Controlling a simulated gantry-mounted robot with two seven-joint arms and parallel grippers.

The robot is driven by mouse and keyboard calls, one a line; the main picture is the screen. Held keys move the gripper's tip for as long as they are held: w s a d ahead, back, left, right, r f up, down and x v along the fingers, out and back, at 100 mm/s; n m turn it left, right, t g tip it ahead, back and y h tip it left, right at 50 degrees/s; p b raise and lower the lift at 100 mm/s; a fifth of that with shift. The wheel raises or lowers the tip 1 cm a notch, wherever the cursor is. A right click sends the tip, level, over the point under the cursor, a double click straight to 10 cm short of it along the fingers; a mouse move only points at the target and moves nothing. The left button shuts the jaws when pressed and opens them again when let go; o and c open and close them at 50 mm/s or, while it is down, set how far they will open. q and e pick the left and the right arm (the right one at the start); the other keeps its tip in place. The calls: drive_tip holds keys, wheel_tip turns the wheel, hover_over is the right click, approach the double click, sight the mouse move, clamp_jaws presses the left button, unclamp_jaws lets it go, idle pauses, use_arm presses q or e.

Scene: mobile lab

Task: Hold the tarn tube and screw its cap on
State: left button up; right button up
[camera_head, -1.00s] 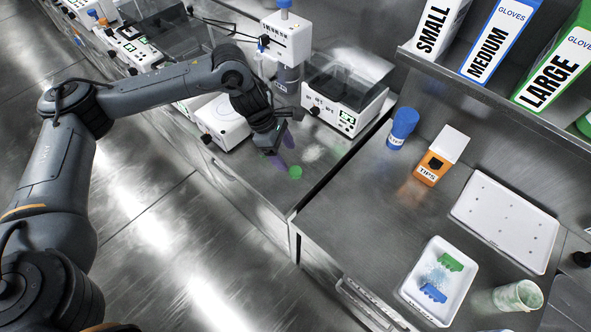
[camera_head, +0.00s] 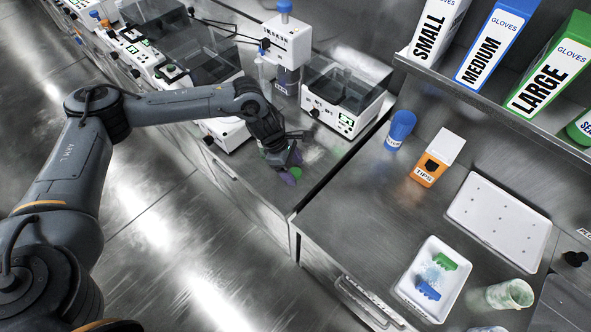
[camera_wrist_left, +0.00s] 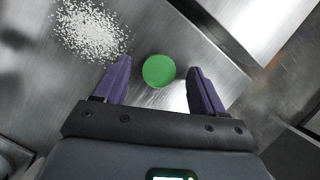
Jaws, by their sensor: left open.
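A round green cap (camera_head: 296,172) sits on the steel bench near its front edge; it is the green disc in the left wrist view (camera_wrist_left: 159,71). My left gripper (camera_head: 290,176), with purple fingers, is low over the bench beside it. In the left wrist view the fingers (camera_wrist_left: 160,85) stand apart, with the cap between and slightly beyond their tips, touching neither. I cannot make out a tube labelled tarn. A blue container (camera_head: 400,128) stands on the right-hand bench, its label unreadable. My right gripper is not in view.
White grains (camera_wrist_left: 90,30) lie beside the cap. A lidded instrument (camera_head: 343,95) and a stand (camera_head: 285,45) are behind the gripper.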

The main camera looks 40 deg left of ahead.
sight(294, 172)
use_arm(q)
drive_tip(key=shift+f, duration=0.25)
drive_tip(key=c, duration=1.1)
drive_tip(key=shift+r, duration=0.15)
drive_tip(key=shift+w+r+b, duration=0.1)
drive_tip(key=shift+r+b, duration=0.3)
drive_tip(key=shift+r, duration=0.2)
wheel_tip(294, 172, up, 3)
drive_tip(key=shift+f+b, duration=0.2)
drive_tip(key=shift+b, duration=0.4)
drive_tip(key=s+d+r+b, duration=0.1)
drive_tip(key=s+d+r, duration=0.1)
drive_tip(key=d, duration=0.3)
drive_tip(key=s+d+r+b, duration=0.1)
drive_tip(key=s+d+r, duration=0.1)
drive_tip(key=d+r, duration=0.3)
drive_tip(key=shift+s+d, duration=0.25)
drive_tip(key=shift+d, duration=0.25)
